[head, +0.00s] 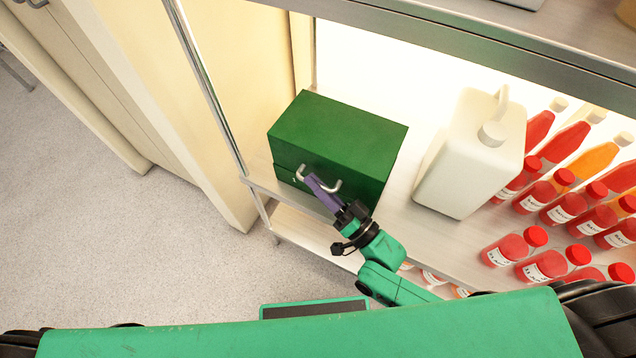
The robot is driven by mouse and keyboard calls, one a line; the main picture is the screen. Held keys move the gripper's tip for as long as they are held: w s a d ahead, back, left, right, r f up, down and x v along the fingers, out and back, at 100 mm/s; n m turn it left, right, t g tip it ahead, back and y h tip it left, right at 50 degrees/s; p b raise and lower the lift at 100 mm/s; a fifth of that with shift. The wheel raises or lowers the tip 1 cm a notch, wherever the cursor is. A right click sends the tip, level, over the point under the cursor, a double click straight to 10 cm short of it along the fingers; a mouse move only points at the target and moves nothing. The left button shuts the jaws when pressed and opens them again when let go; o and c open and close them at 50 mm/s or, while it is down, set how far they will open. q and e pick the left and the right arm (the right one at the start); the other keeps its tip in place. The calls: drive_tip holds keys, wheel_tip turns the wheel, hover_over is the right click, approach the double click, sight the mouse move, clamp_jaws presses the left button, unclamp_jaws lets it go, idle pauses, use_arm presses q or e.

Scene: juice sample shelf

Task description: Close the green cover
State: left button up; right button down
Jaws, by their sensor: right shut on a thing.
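The green box (340,138) with its green cover stands at the left end of the metal shelf. Its front bears a curved silver handle (333,187). A thin seam runs along the front below the cover, and the cover appears down on the box. My right gripper (312,181) reaches up from below and its purple fingers are shut on the handle, at its left part. The fingers hide part of the handle. My left gripper is not in view.
A white jug (470,155) stands right of the box, with a gap between them. Several red and orange juice bottles (541,194) fill the shelf's right side. A metal upright (207,85) borders the shelf on the left. A lower shelf (300,232) lies beneath.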

drive_tip(key=c, duration=1.2)
unclamp_jaws()
drive_tip(key=shift+o, duration=0.2)
drive_tip(key=shift+w+a, duration=0.1)
drive_tip(key=shift+f, duration=0.1)
drive_tip(key=b+v, duration=0.1)
drive_tip(key=v, duration=1.3)
drive_tip(key=shift+d+b, duration=0.25)
drive_tip(key=shift+b, duration=0.05)
